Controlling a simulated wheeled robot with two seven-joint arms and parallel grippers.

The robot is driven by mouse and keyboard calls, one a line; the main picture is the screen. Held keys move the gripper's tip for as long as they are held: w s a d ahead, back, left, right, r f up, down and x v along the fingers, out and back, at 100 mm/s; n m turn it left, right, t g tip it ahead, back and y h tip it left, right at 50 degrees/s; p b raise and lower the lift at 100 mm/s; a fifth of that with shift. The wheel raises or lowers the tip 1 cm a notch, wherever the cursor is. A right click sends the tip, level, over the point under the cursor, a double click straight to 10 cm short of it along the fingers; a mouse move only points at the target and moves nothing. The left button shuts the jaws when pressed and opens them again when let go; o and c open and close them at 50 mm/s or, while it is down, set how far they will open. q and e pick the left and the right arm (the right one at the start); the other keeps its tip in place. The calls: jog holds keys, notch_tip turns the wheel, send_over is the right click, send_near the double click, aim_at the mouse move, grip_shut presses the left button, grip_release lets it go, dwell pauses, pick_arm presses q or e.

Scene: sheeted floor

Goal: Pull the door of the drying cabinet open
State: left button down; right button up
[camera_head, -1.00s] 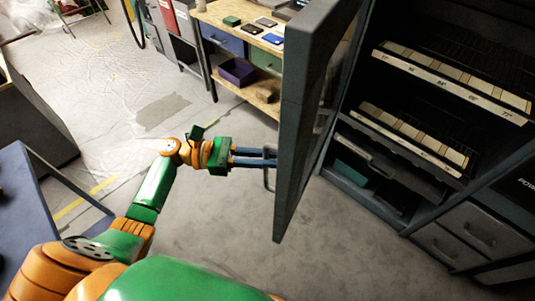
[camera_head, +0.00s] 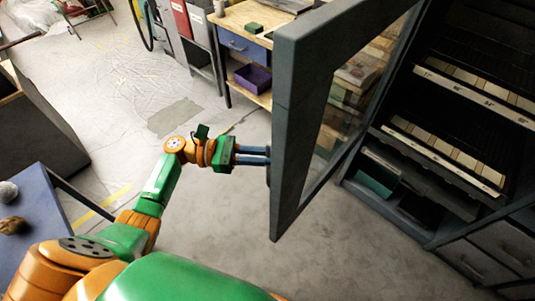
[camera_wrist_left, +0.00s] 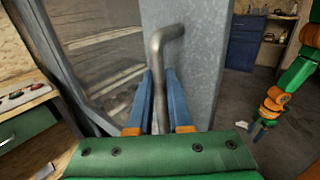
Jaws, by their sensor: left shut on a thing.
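The drying cabinet (camera_head: 437,126) stands at the right in the head view. Its grey-framed glass door (camera_head: 298,130) stands open, swung out toward me, with the shelves behind it exposed. The bent metal handle (camera_wrist_left: 158,65) shows in the left wrist view on the door frame. My left gripper (camera_head: 268,155) is at the handle. In the wrist view its blue fingers (camera_wrist_left: 160,95) lie on both sides of the handle bar, shut on it. The door edge hides most of the handle in the head view. My right gripper (camera_wrist_left: 256,130) hangs in the wrist view's right side, too small to read.
A wooden workbench (camera_head: 245,18) with a purple bin (camera_head: 252,78) on its lower shelf stands behind the door. A blue table (camera_head: 38,205) is at the left. Grey floor (camera_head: 225,225) in front of the door is clear.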

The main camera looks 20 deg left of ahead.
pick_arm(q)
jog(key=c, duration=0.8)
grip_release()
jog(key=shift+c, duration=0.2)
jog(key=b+v, duration=0.3)
jog(key=v, duration=0.4)
